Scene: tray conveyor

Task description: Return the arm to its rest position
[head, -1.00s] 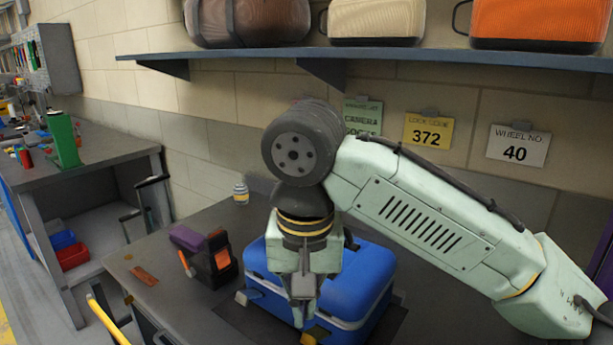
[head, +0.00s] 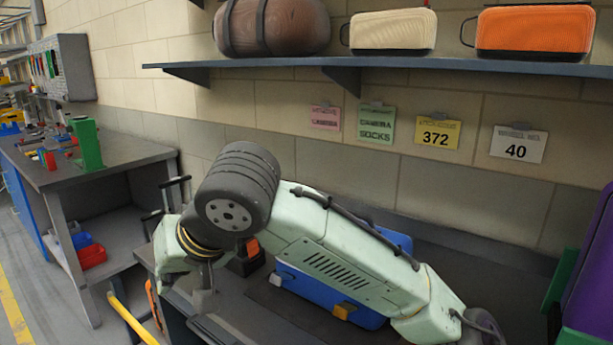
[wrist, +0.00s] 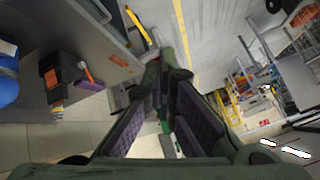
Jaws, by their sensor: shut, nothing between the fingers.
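My arm shows in the head view, folded low over the bench, with its dark wheel-like joint at the left and its pale green link running down to the right. My gripper (head: 203,301) hangs at the left end, near the bench's front left edge. In the wrist view its two dark fingers (wrist: 163,75) meet at their tips, shut and empty. Floor shows beyond them.
A blue case (head: 318,295) lies on the bench behind my arm, partly hidden. It also shows in the wrist view (wrist: 8,90). A black-and-orange tool (head: 246,262) sits beside it. A shelf (head: 420,71) with bags runs above. A yellow rail (head: 132,320) stands at the front left.

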